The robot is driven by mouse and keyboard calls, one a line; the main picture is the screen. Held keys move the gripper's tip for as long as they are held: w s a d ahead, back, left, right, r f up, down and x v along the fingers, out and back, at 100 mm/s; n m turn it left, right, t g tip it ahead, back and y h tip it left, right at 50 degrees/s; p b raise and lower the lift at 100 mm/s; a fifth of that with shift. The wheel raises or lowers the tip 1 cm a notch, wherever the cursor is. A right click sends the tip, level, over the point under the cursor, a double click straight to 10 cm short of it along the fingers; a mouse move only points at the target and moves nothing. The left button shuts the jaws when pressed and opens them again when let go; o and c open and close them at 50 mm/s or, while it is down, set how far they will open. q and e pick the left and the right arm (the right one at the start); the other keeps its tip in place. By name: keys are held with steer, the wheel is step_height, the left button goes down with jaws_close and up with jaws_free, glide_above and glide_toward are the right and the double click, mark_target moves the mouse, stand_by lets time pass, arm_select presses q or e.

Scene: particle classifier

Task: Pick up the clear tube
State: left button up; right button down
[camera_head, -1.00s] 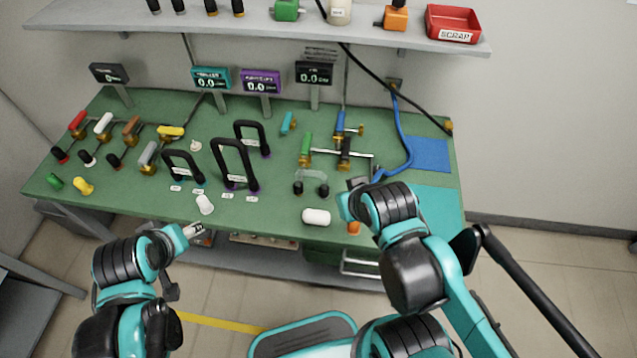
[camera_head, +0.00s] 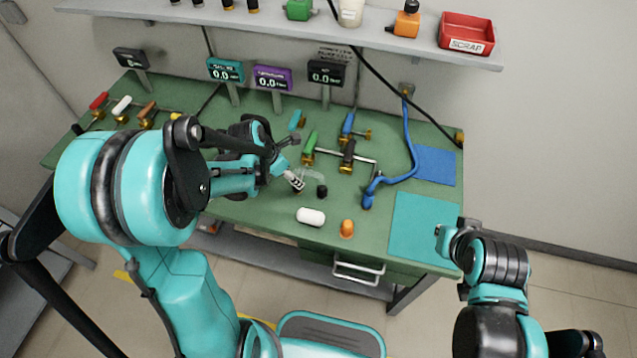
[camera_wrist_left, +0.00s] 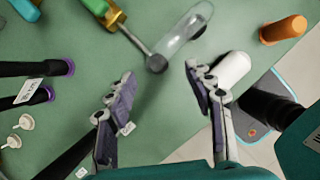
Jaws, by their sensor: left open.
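A white cylinder (camera_head: 311,217) lies in front of the tube, close to one left finger in the wrist view. An orange knob (camera_head: 347,228) stands right of it. The teal mat (camera_head: 425,228) is clear.

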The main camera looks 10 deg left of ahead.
arm_select(q)
steer(key=b+x, duration=0.2)
steer(key=x, duration=0.4)
steer(key=shift+w+a+f+b, duration=0.1)
steer(key=shift+w+b, duration=0.15)
steer(key=shift+b, duration=0.05)
jaws_close()
